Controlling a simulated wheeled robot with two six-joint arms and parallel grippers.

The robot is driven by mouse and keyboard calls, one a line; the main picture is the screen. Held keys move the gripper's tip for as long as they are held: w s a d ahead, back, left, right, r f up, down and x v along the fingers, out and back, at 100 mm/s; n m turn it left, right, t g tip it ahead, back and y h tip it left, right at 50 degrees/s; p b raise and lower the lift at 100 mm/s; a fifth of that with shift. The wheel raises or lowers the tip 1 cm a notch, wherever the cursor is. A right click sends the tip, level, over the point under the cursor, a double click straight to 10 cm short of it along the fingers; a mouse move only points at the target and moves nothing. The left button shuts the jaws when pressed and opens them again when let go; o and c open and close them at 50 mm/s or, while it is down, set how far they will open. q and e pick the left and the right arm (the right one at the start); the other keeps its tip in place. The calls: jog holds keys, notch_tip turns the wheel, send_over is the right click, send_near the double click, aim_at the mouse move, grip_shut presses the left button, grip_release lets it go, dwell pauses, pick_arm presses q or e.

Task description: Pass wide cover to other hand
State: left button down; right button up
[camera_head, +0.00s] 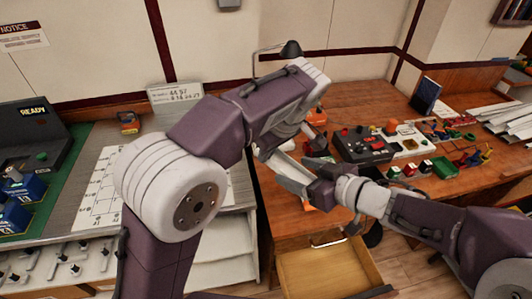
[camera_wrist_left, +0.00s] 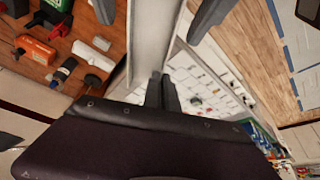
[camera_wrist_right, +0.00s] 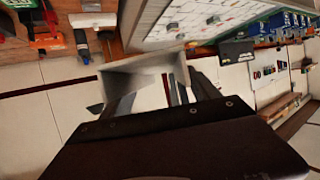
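The wide cover (camera_head: 284,166) is a pale grey channel-shaped piece held in the air between my two grippers, partly hidden by them in the head view. In the left wrist view the cover (camera_wrist_left: 150,40) runs away from my left gripper (camera_wrist_left: 161,88), whose fingers are close together on it. In the right wrist view the cover (camera_wrist_right: 146,68) lies between the spread fingers of my right gripper (camera_wrist_right: 163,98). The right fingers also show wide apart on both sides of the cover at the top of the left wrist view. Whether they touch it is unclear.
A wooden desk (camera_head: 285,215) behind holds a dark control box (camera_head: 362,146) and several small coloured parts. An open drawer (camera_head: 325,272) is below. A console with a READY screen (camera_head: 33,111) and blue blocks stands left. A lamp (camera_head: 290,50) is at the back.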

jog(key=shift+w+r+m, duration=0.1)
jog(key=shift+r+m, duration=0.15)
jog(key=shift+m, duration=0.25)
jog(key=w+d+r+m+t+h, duration=0.2)
jog(key=w+d+m+h, duration=0.1)
jog(key=d, duration=0.2)
jog(key=w+d+r+m+t+h, duration=0.2)
jog(key=d+m+t+h, duration=0.1)
jog(key=d+m, duration=0.15)
jog(key=d+f+g+h, duration=0.1)
jog(key=d+f+g, duration=0.15)
jog(key=f, duration=0.25)
jog(key=s+d+f+m+g+h, duration=0.1)
jog(key=s+d+f+g+h, duration=0.25)
jog(key=f, duration=0.55)
pick_arm(q)
jog(key=shift+w, duration=0.1)
pick_arm(e)
jog(key=s+a+f+g+y, duration=0.1)
jog(key=s+f+g, duration=0.6)
jog(key=s, duration=0.5)
notch_tip(320, 180, down, 2)
jog(key=shift+s, duration=0.35)
